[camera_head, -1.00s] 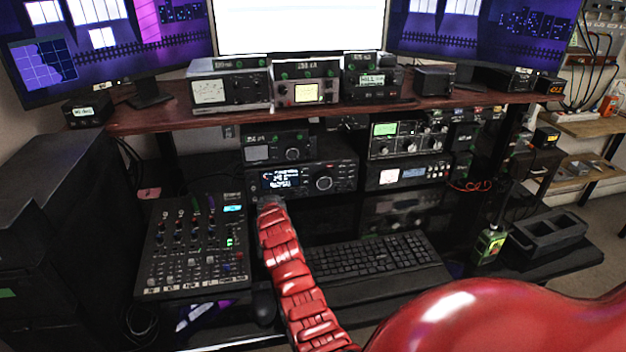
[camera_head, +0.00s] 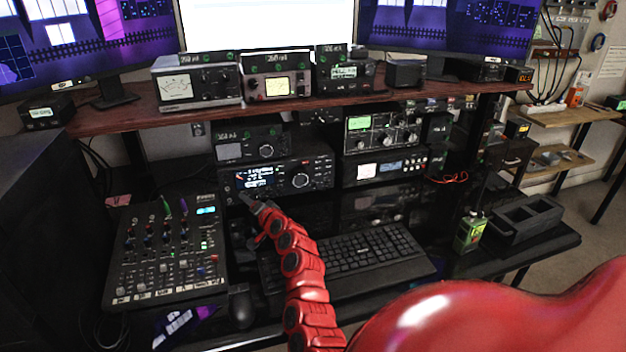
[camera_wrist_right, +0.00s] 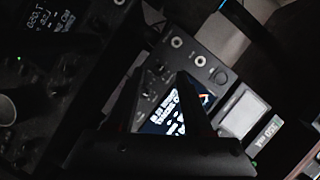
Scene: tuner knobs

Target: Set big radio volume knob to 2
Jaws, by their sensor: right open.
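The big radio (camera_head: 276,181) is a wide black unit under the wooden shelf, with a lit display on its left and a large round dial (camera_head: 299,181) to the right. Its small volume knob and marking are too small to tell apart in the head view. My right gripper (camera_head: 246,203), on a red arm, is open at the lower left front of the radio, just below the display. Contact cannot be told. In the dark wrist view, a lit display (camera_wrist_right: 166,112) shows between the dark gripper fingers (camera_wrist_right: 165,84). My left gripper is out of view.
A mixer (camera_head: 165,255) lies left of my arm, and a keyboard (camera_head: 365,250) to its right. A mouse (camera_head: 240,306) sits between them. The wooden shelf (camera_head: 215,115) with meters overhangs the radio. Other radio units (camera_head: 385,165) stand to the right.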

